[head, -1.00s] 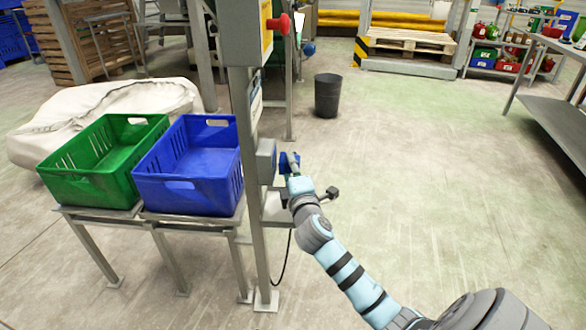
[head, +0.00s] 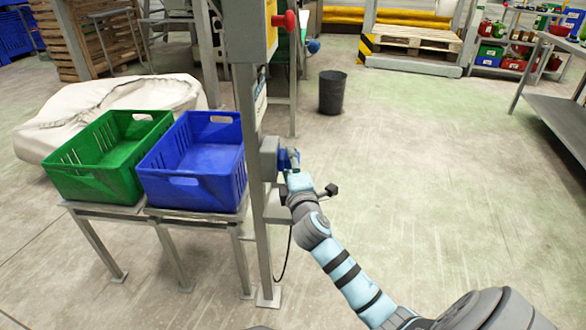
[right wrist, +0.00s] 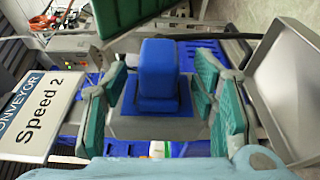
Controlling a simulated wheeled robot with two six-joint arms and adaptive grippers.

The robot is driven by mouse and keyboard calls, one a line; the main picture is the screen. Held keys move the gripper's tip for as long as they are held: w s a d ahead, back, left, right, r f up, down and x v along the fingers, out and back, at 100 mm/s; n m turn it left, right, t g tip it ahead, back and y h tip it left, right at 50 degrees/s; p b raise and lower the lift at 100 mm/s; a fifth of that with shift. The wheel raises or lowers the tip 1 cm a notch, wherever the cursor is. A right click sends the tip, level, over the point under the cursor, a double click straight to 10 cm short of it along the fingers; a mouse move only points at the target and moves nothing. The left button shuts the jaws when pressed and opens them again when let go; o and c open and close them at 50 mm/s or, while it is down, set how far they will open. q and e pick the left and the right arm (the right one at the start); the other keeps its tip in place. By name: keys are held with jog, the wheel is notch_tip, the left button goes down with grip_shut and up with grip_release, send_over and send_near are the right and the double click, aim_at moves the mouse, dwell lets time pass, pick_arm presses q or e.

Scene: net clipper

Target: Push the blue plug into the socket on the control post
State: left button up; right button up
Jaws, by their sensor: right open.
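The blue plug (head: 284,159) is at the face of the grey socket box (head: 268,158) on the control post (head: 246,130). In the right wrist view the plug (right wrist: 158,70) points toward the camera, with a flat blue plate around its base against the grey box (right wrist: 150,127). How deep it sits cannot be told. My right gripper (head: 293,168) is at the plug. In the right wrist view its green-padded fingers (right wrist: 160,88) are open, on both sides of the plug with gaps between. My left gripper is not in view.
A blue crate (head: 195,195) and a green crate (head: 100,185) stand on a stand left of the post. A small grey shelf (head: 277,208) is below the socket box. A red button (head: 290,19) sticks out above. The floor to the right is clear.

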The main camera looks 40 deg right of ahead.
jog(key=v, duration=1.2)
jog(key=shift+f, duration=0.1)
